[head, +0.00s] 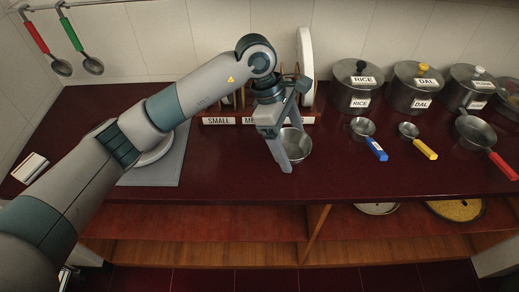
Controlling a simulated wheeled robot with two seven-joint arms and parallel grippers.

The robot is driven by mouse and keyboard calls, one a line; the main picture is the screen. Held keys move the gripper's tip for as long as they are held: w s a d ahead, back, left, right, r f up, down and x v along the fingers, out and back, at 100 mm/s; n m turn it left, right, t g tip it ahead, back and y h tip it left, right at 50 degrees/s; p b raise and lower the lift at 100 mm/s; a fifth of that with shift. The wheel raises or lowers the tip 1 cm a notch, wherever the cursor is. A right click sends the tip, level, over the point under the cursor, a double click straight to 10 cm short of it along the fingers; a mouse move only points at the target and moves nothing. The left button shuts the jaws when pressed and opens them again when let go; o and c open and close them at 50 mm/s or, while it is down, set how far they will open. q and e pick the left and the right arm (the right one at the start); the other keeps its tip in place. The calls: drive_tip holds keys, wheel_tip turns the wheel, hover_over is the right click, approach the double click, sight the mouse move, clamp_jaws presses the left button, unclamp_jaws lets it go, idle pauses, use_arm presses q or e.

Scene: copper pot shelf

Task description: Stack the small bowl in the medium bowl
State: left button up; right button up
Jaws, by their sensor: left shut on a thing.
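My left gripper (283,158) points down at the middle of the dark red counter and is shut on the wall of a metal bowl (298,146). One finger is in front of the bowl and hides part of it. I see only one bowl rim clearly there; I cannot tell whether it is the small or the medium one, or whether another bowl is inside or under it. A pale round dish (155,153) on a grey mat (168,174) is mostly hidden behind my left arm. My right gripper is not in view.
A labelled rack (222,121) with a white plate (305,58) stands behind the gripper. Lidded pots labelled rice (356,88) and dal (412,92) stand at the back right. Blue-, yellow- and red-handled pans (362,128) lie before them. The counter's front right is clear.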

use_arm(q)
drive_tip(key=w+a+f+p, duration=0.1)
drive_tip(key=w+a+f, duration=0.1)
drive_tip(key=w+a+f+p, duration=0.1)
drive_tip(key=w+a, duration=0.1)
drive_tip(key=a, duration=0.1)
drive_tip(key=w+a+f+p, duration=0.2)
drive_tip(key=shift+w+a+f, duration=0.15)
drive_tip(key=shift+w+f, duration=0.15)
drive_tip(key=shift+f, duration=0.05)
drive_tip(key=shift+w+a+f, duration=0.2)
drive_tip(key=shift+a+f, duration=0.05)
drive_tip(key=shift+f, duration=0.05)
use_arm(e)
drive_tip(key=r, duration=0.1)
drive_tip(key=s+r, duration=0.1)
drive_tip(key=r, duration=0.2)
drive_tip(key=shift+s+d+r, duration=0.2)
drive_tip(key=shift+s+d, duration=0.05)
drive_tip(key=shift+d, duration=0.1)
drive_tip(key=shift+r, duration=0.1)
